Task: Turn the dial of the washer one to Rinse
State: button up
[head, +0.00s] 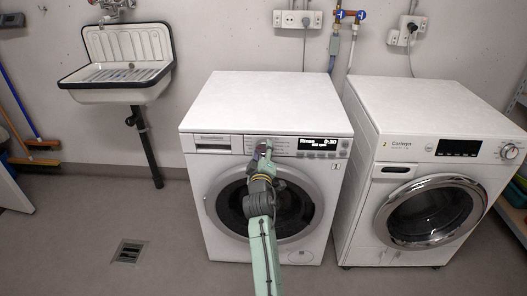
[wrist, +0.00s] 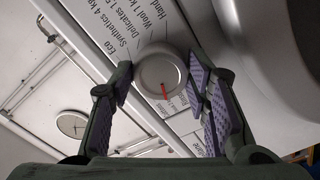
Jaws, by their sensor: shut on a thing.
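Washer one (head: 228,106) is the white left machine, marked with a small 1 on its front. Its round silver dial (wrist: 160,72) shows in the wrist view, with a red mark pointing down and slightly right. Printed names such as Eco, Synthetics, Delicates and Wool stand above it; labels near the red mark are too small or covered to read surely. My gripper (wrist: 163,85) has a purple-padded finger on either side of the dial and is shut on it. In the head view, my gripper (head: 262,148) hides the dial. The display (head: 318,143) appears to read Rinse 0:30.
Washer two (head: 420,112) stands close on the right, with its round door shut. A wall sink (head: 120,75) is at the left, above a floor drain (head: 128,251). The floor in front of the sink is mostly clear.

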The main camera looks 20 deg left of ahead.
jog(key=shift+n, duration=0.3)
dwell(0.4)
jog(key=o, duration=1.1)
jog(key=shift+o, duration=0.2)
jog(key=v, duration=1.2)
jog(key=shift+r, duration=0.1)
